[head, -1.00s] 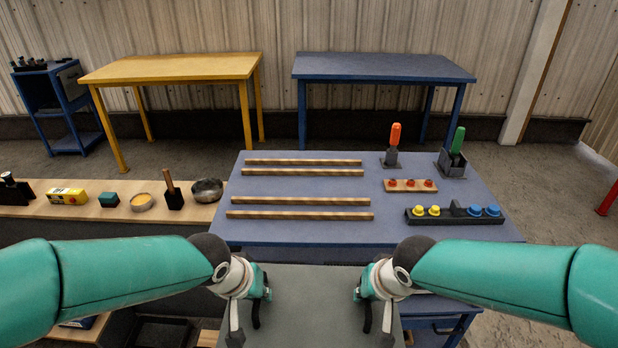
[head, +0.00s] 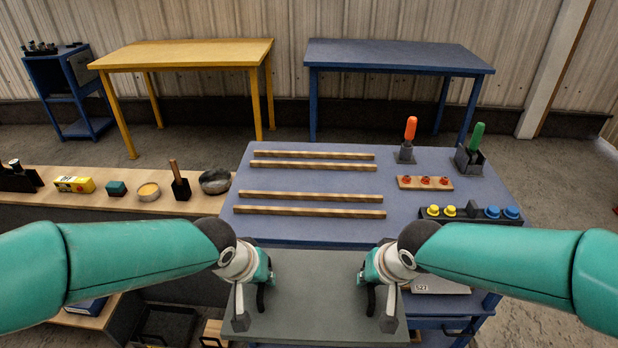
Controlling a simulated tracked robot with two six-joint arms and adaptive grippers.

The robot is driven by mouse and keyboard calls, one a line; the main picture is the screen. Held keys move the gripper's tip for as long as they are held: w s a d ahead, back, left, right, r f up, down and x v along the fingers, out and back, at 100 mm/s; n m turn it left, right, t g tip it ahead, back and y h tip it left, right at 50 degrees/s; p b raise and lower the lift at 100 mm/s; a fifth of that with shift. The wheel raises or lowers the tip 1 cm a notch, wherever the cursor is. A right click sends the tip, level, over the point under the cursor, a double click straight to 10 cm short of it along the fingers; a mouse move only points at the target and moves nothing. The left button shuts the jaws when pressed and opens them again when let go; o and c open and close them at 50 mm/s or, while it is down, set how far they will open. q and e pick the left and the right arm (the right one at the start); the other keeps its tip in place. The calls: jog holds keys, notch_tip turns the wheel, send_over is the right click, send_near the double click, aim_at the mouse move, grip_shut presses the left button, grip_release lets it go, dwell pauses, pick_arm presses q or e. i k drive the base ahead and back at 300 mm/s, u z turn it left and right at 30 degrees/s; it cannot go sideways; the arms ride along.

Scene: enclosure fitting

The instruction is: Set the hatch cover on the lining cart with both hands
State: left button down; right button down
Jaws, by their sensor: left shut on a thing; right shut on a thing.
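The hatch cover, a flat grey panel (head: 315,300), is in front of me at the bottom of the head view. My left gripper (head: 250,306) is shut on its left side. My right gripper (head: 378,306) is shut on its right side. The lining cart (head: 400,222), with a blue top, stands just beyond the cover. The cover's far edge overlaps the cart's front edge in the picture; I cannot tell the height between them.
Several wooden strips (head: 310,196) lie across the cart top. Its right side bears an orange-handled tool (head: 410,130), a green-handled tool (head: 477,136), a block with red pieces (head: 425,183) and a dark rack (head: 469,213). A wooden bench (head: 110,204) with small items adjoins at left.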

aim_at(315, 199)
jog(key=z, duration=0.05)
jog(key=i, duration=1)
jog(key=u, duration=0.05)
